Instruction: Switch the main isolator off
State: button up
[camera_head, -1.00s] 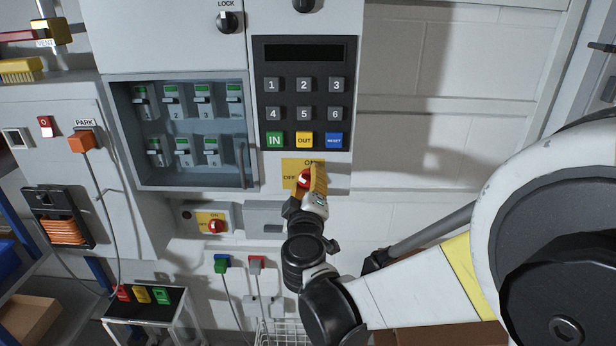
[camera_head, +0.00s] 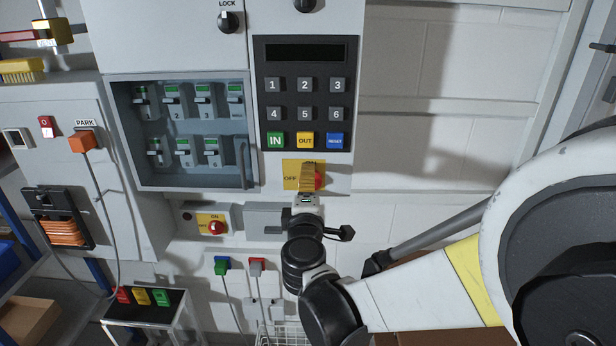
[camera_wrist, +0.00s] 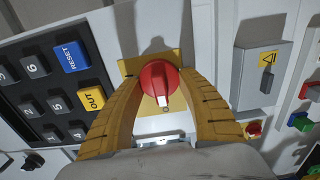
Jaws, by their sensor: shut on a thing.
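The main isolator is a red rotary knob (camera_wrist: 158,80) on a yellow plate (camera_head: 291,174) marked ON and OFF, below the keypad. My gripper (camera_head: 309,173) is in front of it, with its yellow fingers on either side of the knob. In the wrist view the fingers (camera_wrist: 160,92) close around the knob, and its pale-marked bar points down towards my palm. In the head view my fingers hide much of the knob and part of the ON label; red shows at their right side. I cannot tell exactly which mark the knob points to.
The keypad (camera_head: 303,98) is just above. A glazed breaker box (camera_head: 184,188) is to the left. A second red rotary switch (camera_head: 216,227) and a grey box (camera_head: 264,220) sit below left. Bare wall (camera_head: 430,150) is to the right.

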dwell(0.4)
jog(key=o, duration=1.1)
jog(key=shift+o, duration=0.2)
jog(key=s, duration=1.2)
jog(key=shift+a, duration=0.2)
